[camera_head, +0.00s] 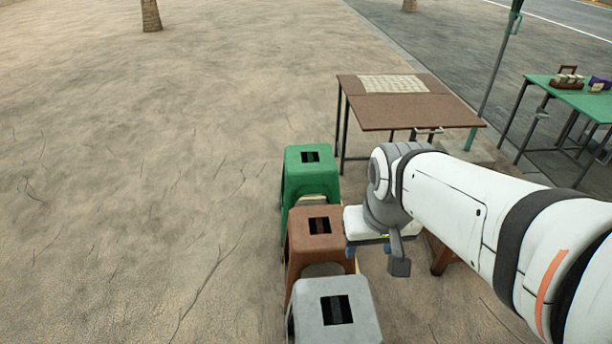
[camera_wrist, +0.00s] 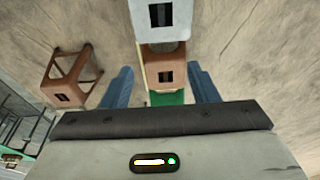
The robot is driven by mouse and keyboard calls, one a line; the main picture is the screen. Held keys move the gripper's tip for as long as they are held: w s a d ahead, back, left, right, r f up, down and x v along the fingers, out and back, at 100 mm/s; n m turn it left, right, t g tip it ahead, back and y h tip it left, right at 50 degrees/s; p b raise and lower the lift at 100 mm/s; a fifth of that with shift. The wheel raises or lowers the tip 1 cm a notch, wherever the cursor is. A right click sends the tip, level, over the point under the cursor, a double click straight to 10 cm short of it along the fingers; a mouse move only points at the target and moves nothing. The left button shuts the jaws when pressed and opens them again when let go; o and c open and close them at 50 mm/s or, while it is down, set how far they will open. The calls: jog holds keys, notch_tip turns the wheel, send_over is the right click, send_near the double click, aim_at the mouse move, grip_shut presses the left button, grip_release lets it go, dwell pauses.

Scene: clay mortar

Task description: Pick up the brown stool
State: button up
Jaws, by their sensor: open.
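The brown stool (camera_head: 301,238) stands between a green stool (camera_head: 297,172) and a grey stool (camera_head: 312,316) in a row in the head view. Its square seat has a dark slot. In the wrist view the brown stool (camera_wrist: 178,62) shows ahead of and between the two blue fingers of my gripper (camera_wrist: 161,85), which are spread with nothing between them. In the head view my gripper is just right of the brown stool, near seat height; its fingers are mostly hidden. Whether it touches the stool cannot be told.
A second brown stool (camera_wrist: 82,66) stands apart at left in the wrist view, mostly hidden by my arm in the head view. A brown folding table (camera_head: 420,112) and a green table (camera_head: 572,95) stand behind at right. The ground left of the stools is clear.

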jog(key=w+f+b, duration=0.4)
jog(key=w, duration=0.5)
jog(key=w+f+b, duration=0.4)
jog(key=w+b, duration=0.1)
jog(key=w, duration=0.5)
jog(key=t+b, duration=0.1)
jog(key=b, duration=1.3)
send_over(320, 226)
jog(key=s, duration=1)
notch_tip(320, 226, down, 28)
jog(key=shift+t, duration=0.4)
jog(key=b+x, duration=0.2)
jog(key=x, duration=0.6)
jog(key=b+x, duration=0.3)
jog(key=x, duration=0.5)
jog(key=w+b+x, duration=0.1)
jog(key=b+x, duration=0.1)
jog(key=x, duration=0.6)
jog(key=shift+w+r+b, duration=0.15)
jog(key=shift+b, duration=0.2)
jog(key=shift+f, duration=0.2)
jog(key=shift+c, duration=0.2)
grip_shut()
